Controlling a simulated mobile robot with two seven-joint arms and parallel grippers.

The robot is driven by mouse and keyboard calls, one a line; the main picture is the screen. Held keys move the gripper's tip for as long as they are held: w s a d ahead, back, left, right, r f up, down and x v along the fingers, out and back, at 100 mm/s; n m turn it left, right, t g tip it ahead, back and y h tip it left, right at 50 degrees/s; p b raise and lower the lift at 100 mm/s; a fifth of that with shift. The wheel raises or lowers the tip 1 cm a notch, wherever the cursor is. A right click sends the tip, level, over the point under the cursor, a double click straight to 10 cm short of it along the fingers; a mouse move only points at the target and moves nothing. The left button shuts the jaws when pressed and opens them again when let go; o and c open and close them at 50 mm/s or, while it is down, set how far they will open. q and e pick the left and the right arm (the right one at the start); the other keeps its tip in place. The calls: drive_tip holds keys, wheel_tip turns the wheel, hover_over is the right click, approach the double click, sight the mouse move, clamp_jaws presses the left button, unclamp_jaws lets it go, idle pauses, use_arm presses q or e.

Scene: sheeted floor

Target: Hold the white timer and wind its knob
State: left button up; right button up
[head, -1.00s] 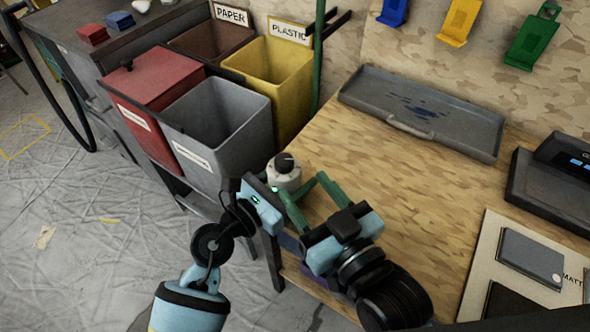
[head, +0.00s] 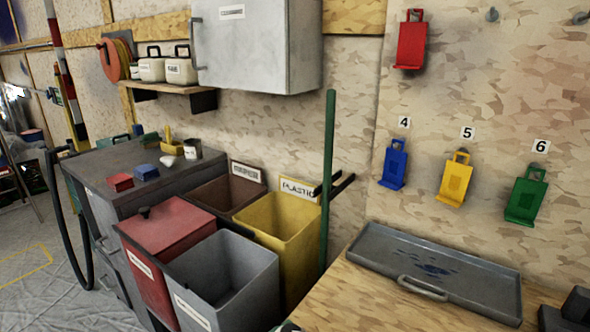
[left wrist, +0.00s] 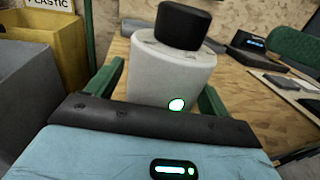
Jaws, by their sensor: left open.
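The white timer (left wrist: 170,75) stands large in the left wrist view, with its black knob (left wrist: 178,25) on top. A small green light shows on its front. My left gripper (left wrist: 158,80) is open, with one green finger on each side of the timer's body. I cannot tell whether the fingers touch it. A green piece (left wrist: 295,48) at the right edge of the left wrist view looks like a finger of my right gripper; its jaw state does not show. In the head view the timer and both grippers' jaws are out of frame.
The wooden worktop (head: 350,300) holds a grey tray (head: 435,268). Open grey (head: 230,270) and yellow (head: 285,235) bins and a red lidded bin (head: 165,240) stand left of it. Blue, yellow and green holders hang on the wall. A green post (head: 328,180) rises beside the worktop.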

use_arm(q)
drive_tip(key=v, duration=1.2)
